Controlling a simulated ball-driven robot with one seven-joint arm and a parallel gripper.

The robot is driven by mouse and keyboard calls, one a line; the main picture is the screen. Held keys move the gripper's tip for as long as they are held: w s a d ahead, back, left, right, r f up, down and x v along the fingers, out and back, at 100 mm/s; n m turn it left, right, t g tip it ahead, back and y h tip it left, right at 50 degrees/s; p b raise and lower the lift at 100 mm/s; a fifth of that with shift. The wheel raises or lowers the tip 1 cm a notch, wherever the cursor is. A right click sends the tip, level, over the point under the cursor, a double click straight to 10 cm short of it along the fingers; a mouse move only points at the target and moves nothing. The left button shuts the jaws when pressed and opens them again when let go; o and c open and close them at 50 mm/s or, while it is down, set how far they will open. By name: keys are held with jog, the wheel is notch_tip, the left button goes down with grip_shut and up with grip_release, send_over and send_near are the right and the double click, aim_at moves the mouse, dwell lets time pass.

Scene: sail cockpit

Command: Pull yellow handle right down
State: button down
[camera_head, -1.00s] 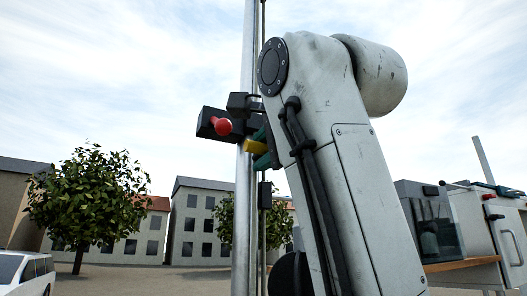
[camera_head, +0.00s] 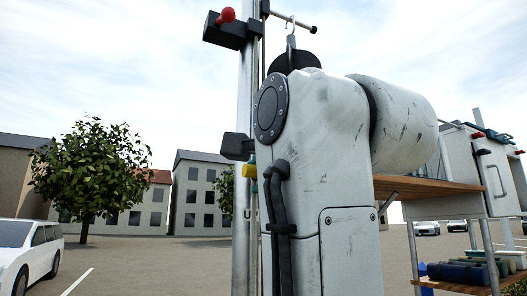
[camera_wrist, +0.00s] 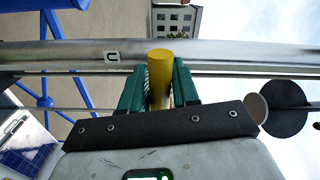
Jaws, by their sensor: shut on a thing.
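The yellow handle (camera_head: 250,168) is a short cylinder beside the upright metal pole (camera_head: 246,95), just below a dark block (camera_head: 237,146). My arm covers part of it in the head view. In the wrist view the yellow handle (camera_wrist: 160,65) stands between the green fingers of my gripper (camera_wrist: 157,82), which are shut on it from both sides. The handle's end shows past the fingertips, in front of the pole. A letter mark shows on the pole in the wrist view.
A red knob (camera_head: 227,15) on a dark block is higher on the pole. A rod with a hook (camera_head: 290,30) juts out to the right at the top. At right stand a wooden counter (camera_head: 420,185) and a white cabinet (camera_head: 490,170). Blue bars (camera_wrist: 50,105) show in the wrist view.

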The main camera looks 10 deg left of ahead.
notch_tip(320, 180, down, 7)
jog(key=shift+r+b, duration=0.15)
jog(key=shift+b, duration=1)
jog(key=c, duration=1)
grip_release()
jog(key=shift+s+d, duration=0.1)
jog(key=shift+s, duration=0.05)
jog(key=b+v, duration=0.1)
jog(key=v, duration=0.9)
jog(key=shift+s+d+b, duration=0.15)
jog(key=shift+b, duration=0.2)
